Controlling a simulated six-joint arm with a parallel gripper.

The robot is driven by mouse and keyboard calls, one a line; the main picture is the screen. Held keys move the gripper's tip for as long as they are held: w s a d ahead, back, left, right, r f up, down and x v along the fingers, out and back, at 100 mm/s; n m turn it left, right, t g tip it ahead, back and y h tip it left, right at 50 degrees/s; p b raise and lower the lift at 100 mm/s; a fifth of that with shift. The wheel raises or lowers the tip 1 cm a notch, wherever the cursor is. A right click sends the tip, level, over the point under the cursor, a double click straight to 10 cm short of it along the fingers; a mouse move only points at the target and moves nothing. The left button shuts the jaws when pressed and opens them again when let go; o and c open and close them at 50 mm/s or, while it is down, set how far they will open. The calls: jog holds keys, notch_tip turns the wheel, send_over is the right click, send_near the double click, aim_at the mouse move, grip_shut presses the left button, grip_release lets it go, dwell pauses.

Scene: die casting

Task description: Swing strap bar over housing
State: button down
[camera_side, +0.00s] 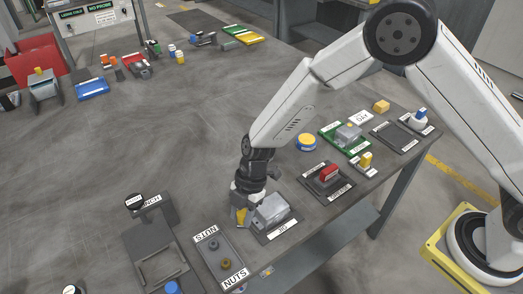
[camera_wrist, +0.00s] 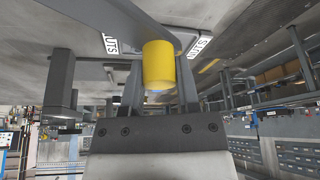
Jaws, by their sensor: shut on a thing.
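The grey housing (camera_side: 271,208) sits on the dark fixture plate labelled JIG (camera_side: 284,230) in the side view. My gripper (camera_side: 240,211) points down at the housing's left side, shut on a yellow knob (camera_side: 241,217). In the wrist view the yellow knob (camera_wrist: 158,66) stands between the two fingers (camera_wrist: 159,88). A dark grey flat bar with a rounded end (camera_wrist: 120,17), seemingly the strap bar, runs from the knob to the upper left. In the side view my wrist hides most of the bar, so I cannot tell whether it lies over the housing.
The NUTS tray (camera_side: 206,249) lies close to the left of the fixture. A red part (camera_side: 329,173) on a dark plate stands to the right, with a green tray (camera_side: 344,135) beyond. The table's front edge is close by. The table's middle is clear.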

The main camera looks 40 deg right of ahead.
jog(key=s+d+n, duration=0.1)
jog(key=d+n, duration=0.1)
jog(key=s+d+n+g+h, duration=0.1)
jog(key=d+n, duration=0.1)
jog(key=d+n+g, duration=0.1)
jog(key=d+n, duration=0.1)
jog(key=d, duration=0.1)
jog(key=shift+s+d+h, duration=0.1)
jog(key=shift+s+h, duration=0.2)
jog(key=shift+s, duration=0.1)
jog(key=shift+d+n, duration=0.8)
jog(key=shift+d, duration=0.2)
jog(key=shift+c, duration=1.6)
grip_release()
jog(key=shift+s, duration=0.1)
jog(key=v, duration=0.8)
